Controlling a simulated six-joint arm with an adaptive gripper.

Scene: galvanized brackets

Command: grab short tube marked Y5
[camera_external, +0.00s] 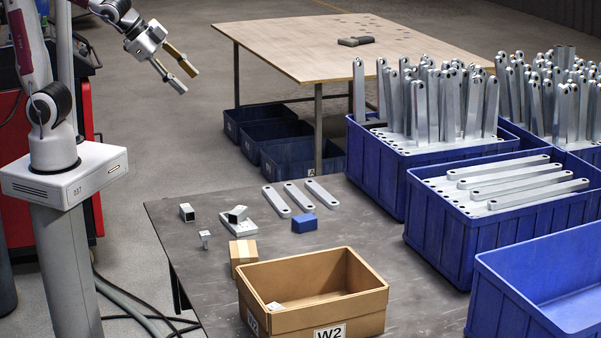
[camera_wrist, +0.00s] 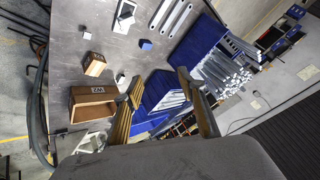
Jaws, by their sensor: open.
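A short square tube (camera_external: 187,212) stands alone near the left edge of the dark table. A second short tube (camera_external: 237,214) rests on a drilled plate (camera_external: 238,228), and the plate with it also shows in the wrist view (camera_wrist: 124,14). No Y5 mark is legible on either tube. My gripper (camera_external: 188,81) is open and empty, high above and left of the table, well away from both tubes. Its two spread fingers also show in the wrist view (camera_wrist: 160,74).
A small bracket (camera_external: 204,238), a blue block (camera_external: 304,222), flat bars (camera_external: 300,196) and a cardboard block (camera_external: 243,255) lie near the tubes. An open W2 box (camera_external: 357,296) stands in front. Blue crates (camera_external: 437,232) of metal parts fill the right side.

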